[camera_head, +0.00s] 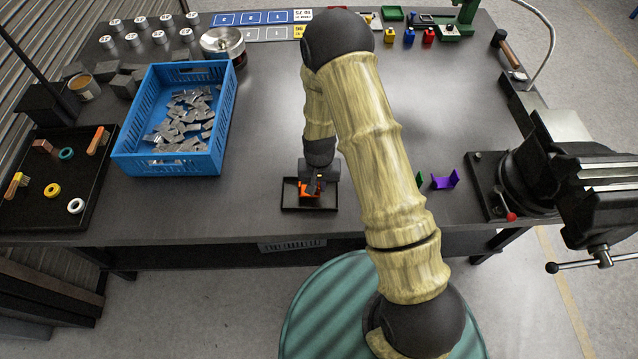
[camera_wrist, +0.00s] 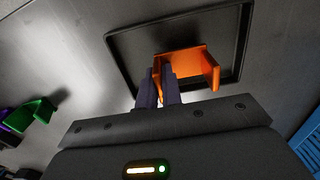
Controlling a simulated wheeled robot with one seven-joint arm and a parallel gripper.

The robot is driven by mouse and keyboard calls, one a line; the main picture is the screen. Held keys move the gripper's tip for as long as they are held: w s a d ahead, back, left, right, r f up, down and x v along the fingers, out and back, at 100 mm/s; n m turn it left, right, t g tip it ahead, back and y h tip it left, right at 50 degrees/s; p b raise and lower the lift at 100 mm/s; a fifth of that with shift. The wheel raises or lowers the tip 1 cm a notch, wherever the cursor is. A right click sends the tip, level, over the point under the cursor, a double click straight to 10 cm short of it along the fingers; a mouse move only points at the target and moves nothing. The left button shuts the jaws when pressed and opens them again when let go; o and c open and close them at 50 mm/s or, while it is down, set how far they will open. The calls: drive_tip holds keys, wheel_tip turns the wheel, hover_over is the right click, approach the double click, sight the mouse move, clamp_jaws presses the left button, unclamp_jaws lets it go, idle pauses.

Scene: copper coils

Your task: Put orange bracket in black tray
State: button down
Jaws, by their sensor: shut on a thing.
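The orange bracket (camera_wrist: 192,62) is between the fingers of my gripper (camera_wrist: 168,75), seen in the wrist view. It is a U-shaped piece, and the fingers are shut on one of its side walls. It sits over the inside of the black tray (camera_wrist: 122,45). I cannot tell whether it touches the tray floor. In the head view, my gripper (camera_head: 312,185) is low over the black tray (camera_head: 291,206), and the orange bracket (camera_head: 307,192) shows partly, with the gripper hiding the rest.
A purple bracket (camera_head: 446,181) and a partly hidden green bracket (camera_head: 419,180) lie to the right of my arm. A blue crate (camera_head: 170,164) of metal pieces stands to the left. A vise (camera_head: 530,180) is at the right. The table front near the tray is clear.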

drive_tip(key=shift+f, duration=0.2)
drive_tip(key=shift+f, duration=0.1)
drive_tip(key=shift+s+f+b, duration=0.15)
drive_tip(key=shift+f+b, duration=0.1)
drive_tip(key=shift+b, duration=0.15)
drive_tip(key=c, duration=1.6)
unclamp_jaws()
drive_tip(key=shift+d, duration=0.15)
drive_tip(key=shift+o, duration=0.5)
